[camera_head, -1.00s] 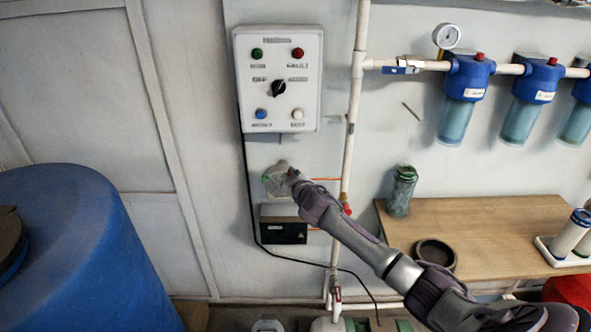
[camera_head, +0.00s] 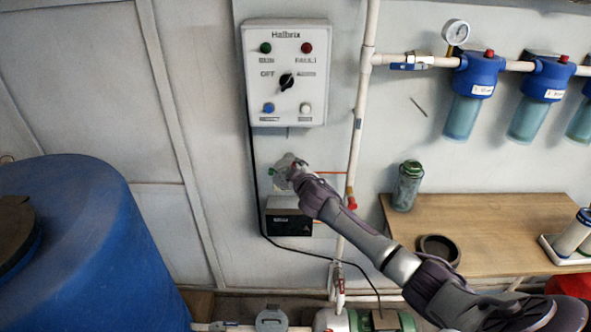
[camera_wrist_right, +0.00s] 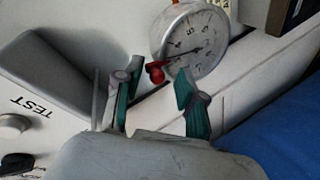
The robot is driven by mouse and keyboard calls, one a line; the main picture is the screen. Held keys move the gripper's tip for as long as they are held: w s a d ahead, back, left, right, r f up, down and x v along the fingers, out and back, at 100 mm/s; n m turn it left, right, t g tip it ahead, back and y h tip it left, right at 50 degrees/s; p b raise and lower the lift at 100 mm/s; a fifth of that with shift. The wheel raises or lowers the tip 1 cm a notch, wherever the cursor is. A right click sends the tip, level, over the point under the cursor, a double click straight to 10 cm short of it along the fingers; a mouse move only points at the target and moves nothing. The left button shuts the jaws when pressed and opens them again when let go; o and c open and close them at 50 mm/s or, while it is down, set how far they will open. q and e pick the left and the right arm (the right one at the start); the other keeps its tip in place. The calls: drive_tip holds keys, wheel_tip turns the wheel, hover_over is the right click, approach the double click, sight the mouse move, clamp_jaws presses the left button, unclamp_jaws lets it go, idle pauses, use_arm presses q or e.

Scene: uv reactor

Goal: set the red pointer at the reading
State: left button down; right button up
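A round gauge (camera_wrist_right: 207,33) with a pale dial, numbers and a dark needle shows at the top of the right wrist view. A red pointer (camera_wrist_right: 155,73) sticks out at the dial's rim, on the lower left in that view. My right gripper (camera_wrist_right: 159,84) is open, with its green-padded fingers either side of the red pointer; I cannot tell whether either touches it. In the head view the gauge (camera_head: 282,178) is on the wall below the control box, partly covered by my right gripper (camera_head: 294,171). My left gripper is not in view.
A control box (camera_head: 257,92) with lamps and a knob hangs above the gauge, and a black box (camera_head: 289,223) is below it. A white vertical pipe (camera_head: 360,120) runs close on the right. A wooden table (camera_head: 490,225) and blue tank (camera_head: 95,230) stand either side.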

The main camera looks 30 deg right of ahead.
drive_tip(key=v, duration=1.2)
drive_tip(key=shift+f, duration=0.1)
idle(0.4)
drive_tip(key=s+f+m+g+y+b, duration=0.15)
drive_tip(key=s+f, duration=0.35)
drive_tip(key=f, duration=0.8)
drive_tip(key=s+a+f+g, duration=0.1)
drive_tip(key=s+f+g, duration=0.3)
drive_tip(key=f, duration=0.9)
drive_tip(key=s+f+g, duration=0.2)
drive_tip(key=s+f, duration=0.5)
drive_tip(key=f, duration=0.5)
drive_tip(key=s+a+f+g, duration=0.1)
drive_tip(key=s+a+f, duration=0.3)
drive_tip(key=s+f, duration=0.3)
drive_tip(key=s+a+f+m+g+y+b, duration=0.1)
drive_tip(key=s+f, duration=0.6)
drive_tip(key=s, duration=1)
drive_tip(key=s+a+f+m+g+y, duration=0.1)
drive_tip(key=s+a+f+g, duration=0.2)
drive_tip(key=s+a+f, duration=0.3)
drive_tip(key=s+f, duration=0.1)
drive_tip(key=s, duration=0.4)
drive_tip(key=shift+s+a+b, duration=0.3)
drive_tip(key=shift+s, duration=0.1)
